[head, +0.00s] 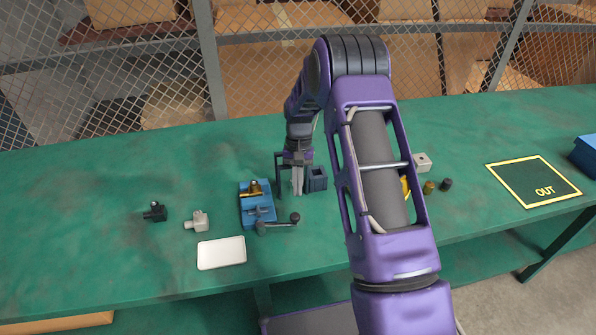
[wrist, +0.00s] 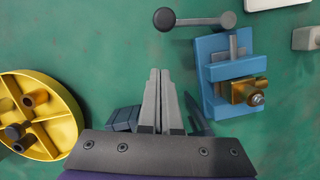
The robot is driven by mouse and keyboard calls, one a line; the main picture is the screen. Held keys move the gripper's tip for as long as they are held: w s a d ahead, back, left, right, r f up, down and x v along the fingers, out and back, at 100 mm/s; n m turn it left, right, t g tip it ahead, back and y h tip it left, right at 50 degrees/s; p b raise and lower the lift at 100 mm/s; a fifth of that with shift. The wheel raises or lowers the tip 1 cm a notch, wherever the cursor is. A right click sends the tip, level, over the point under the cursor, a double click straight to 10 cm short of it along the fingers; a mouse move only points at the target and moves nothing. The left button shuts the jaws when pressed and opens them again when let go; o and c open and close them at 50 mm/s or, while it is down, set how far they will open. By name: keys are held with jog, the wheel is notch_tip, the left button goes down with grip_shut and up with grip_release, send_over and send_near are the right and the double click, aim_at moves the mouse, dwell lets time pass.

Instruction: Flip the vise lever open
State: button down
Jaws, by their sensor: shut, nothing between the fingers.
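The blue vise (head: 246,216) sits on the green bench left of my gripper in the head view. It also shows at upper right in the wrist view (wrist: 215,100). A brass fitting (head: 254,188) sits in the vise, near its jaws (wrist: 240,92). The grey vise lever (head: 280,223) sticks out rightward from the vise's front end and ends in a dark ball. In the wrist view the lever (wrist: 195,21) points left. My gripper (head: 297,191) is shut and empty, pointing down beside the vise. In the wrist view its fingertips (wrist: 160,72) are apart from the lever.
A dark blue block (head: 317,180) stands close to my gripper's right. A yellow wheel (wrist: 45,118) is left in the wrist view. A white tray (head: 222,253), a grey fitting (head: 196,221) and a black fitting (head: 155,212) lie left. A mesh fence (head: 110,85) stands behind.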

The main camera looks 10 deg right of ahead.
jog(key=shift+s+a+f, duration=0.2)
jog(key=shift+s+f, duration=0.05)
jog(key=shift+s, duration=0.4)
jog(key=shift+s+a+f, duration=0.2)
jog(key=shift+s, duration=0.45)
jog(key=shift+s+a+f, duration=0.2)
jog(key=shift+s+f, duration=0.05)
jog(key=shift+s, duration=0.4)
jog(key=shift+s, duration=0.15)
jog(key=shift+s+m, duration=0.2)
jog(key=shift+m, duration=0.2)
jog(key=shift+s, duration=0.15)
jog(key=shift+s+m, duration=0.45)
jog(key=shift+m, duration=0.05)
jog(key=s+m+y, duration=0.1)
jog(key=s+m, duration=0.2)
jog(key=shift+a, duration=0.15)
jog(key=s+m, duration=0.1)
jog(key=s+a+m, duration=0.1)
jog(key=m, duration=0.1)
jog(key=shift+s+a+t+y, duration=0.1)
jog(key=shift+s+t+y, duration=0.2)
jog(key=shift+t, duration=0.1)
jog(key=shift+s+a+m+t, duration=0.3)
jog(key=shift+s+a+m, duration=0.25)
jog(key=shift+m, duration=0.45)
